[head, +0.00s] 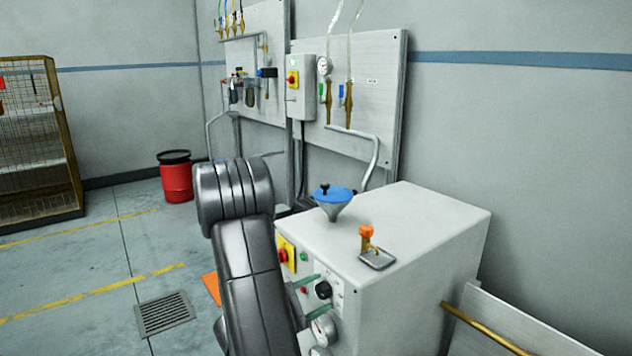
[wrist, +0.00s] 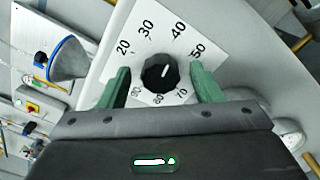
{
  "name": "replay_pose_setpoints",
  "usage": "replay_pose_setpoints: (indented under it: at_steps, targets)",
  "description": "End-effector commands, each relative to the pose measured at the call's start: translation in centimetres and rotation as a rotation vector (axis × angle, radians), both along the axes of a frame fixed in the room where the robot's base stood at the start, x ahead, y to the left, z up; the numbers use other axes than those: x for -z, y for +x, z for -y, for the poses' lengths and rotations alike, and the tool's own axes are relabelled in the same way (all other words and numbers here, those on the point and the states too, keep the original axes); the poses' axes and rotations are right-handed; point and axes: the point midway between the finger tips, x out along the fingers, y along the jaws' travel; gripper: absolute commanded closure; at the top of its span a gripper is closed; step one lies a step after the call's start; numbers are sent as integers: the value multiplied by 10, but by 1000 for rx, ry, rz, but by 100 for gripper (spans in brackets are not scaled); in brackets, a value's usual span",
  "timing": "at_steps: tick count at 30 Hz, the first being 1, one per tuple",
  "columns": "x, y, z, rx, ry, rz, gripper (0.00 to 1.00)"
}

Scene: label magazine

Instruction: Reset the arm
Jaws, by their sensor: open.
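My gripper (wrist: 160,90) is open in the wrist view, its two green fingers on either side of a black dial knob (wrist: 160,72). The knob sits on a white scale plate (wrist: 150,35) with numbers such as 20, 30, 40 and 50. A white line on the knob shows. I cannot tell whether the fingers touch it. In the head view my dark arm stands in front of the white cabinet (head: 430,235), and the green fingers (head: 312,297) show at the cabinet's front by the knob (head: 323,290).
A blue-lidded funnel (head: 334,200) and an orange-topped valve (head: 367,239) stand on the cabinet top. A yellow switch plate with a red knob (head: 285,254) is left of the dial. A red bin (head: 176,180) and a mesh cage (head: 35,140) stand left. Open floor lies between.

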Motion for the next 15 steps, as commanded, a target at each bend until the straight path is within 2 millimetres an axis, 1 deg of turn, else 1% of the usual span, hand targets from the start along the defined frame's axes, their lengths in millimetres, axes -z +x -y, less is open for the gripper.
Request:
replay_pose_setpoints:
  at_steps: [1, 15]
  targets:
    - [-5, 0, 0, 0, -17, -23, 41]
    - [-6, 1, -1, 0, -179, -246, 41]
